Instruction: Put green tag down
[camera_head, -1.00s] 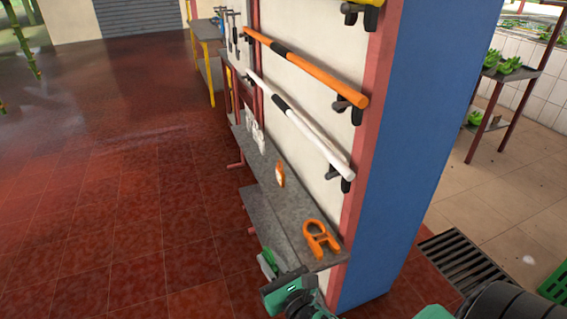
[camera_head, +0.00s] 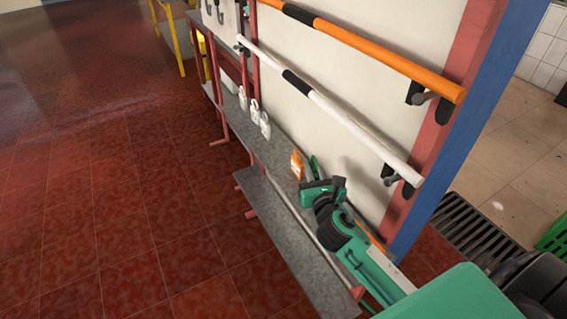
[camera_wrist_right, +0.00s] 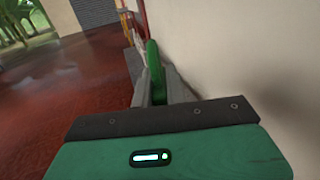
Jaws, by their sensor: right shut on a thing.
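The green tag (camera_head: 314,163) shows as a thin green shape at the tip of my right gripper (camera_head: 315,178), in the head view. In the right wrist view the green tag (camera_wrist_right: 154,62) stands upright between the two grey fingers of the right gripper (camera_wrist_right: 158,88), which is shut on it. The gripper is over the upper grey shelf (camera_head: 270,156), close to the wall and just right of a small orange-and-white item (camera_head: 297,164). Whether the tag touches the shelf cannot be told. My left gripper is not in view.
Several white bottles (camera_head: 265,125) stand farther along the upper shelf. A white pole (camera_head: 330,108) and an orange pole (camera_head: 365,50) hang on the wall above. A lower shelf (camera_head: 290,235) is bare. Red tiled floor (camera_head: 110,200) lies open at left.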

